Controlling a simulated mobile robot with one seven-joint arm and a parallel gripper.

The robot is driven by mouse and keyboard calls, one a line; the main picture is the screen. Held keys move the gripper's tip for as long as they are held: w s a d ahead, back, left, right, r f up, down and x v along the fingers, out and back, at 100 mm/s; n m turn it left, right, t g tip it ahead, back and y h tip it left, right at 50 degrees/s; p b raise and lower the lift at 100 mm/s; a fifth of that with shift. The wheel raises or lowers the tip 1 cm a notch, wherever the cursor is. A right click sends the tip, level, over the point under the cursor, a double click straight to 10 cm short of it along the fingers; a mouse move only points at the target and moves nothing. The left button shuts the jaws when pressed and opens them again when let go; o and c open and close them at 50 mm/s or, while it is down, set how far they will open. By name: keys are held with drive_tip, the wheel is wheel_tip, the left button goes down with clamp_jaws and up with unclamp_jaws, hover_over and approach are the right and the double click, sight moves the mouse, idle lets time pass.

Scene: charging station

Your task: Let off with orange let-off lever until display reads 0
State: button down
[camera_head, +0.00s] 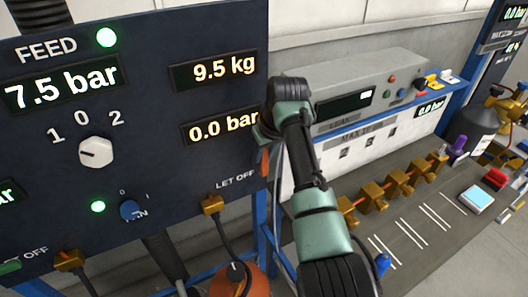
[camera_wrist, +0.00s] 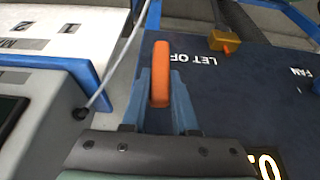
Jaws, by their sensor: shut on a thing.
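The orange let-off lever (camera_wrist: 160,62) stands between the two blue fingers of my gripper (camera_wrist: 162,92) in the wrist view, and the gripper is shut on it. In the head view a small part of the lever (camera_head: 265,163) shows at the panel's right edge; the rest is hidden behind my gripper and wrist. The display (camera_head: 222,128) above the LET OFF label reads 0.0 bar. The display above it (camera_head: 218,69) reads 9.5 kg. The feed display (camera_head: 62,87) at the left reads 7.5 bar.
The dark blue panel (camera_head: 170,165) carries a white 1-0-2 knob (camera_head: 96,152), a blue fan knob (camera_head: 131,210) and a brass fitting with a hose (camera_head: 212,204). To the right are a grey bench unit (camera_head: 365,85) and several brass valves (camera_head: 398,183) on a bench.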

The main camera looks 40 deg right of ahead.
drive_tip(key=w+a+f+n+g+h+b, duration=0.1)
drive_tip(key=a+f+n+h+b, duration=0.3)
drive_tip(key=h+b, duration=1.1)
wheel_tip(320, 180, down, 2)
drive_tip(key=shift+w+a+f+n+h, duration=0.3)
drive_tip(key=shift+a+h, duration=0.6)
drive_tip(key=shift+a, duration=0.25)
drive_tip(key=shift+r, duration=0.1)
drive_tip(key=c, duration=0.7)
unclamp_jaws()
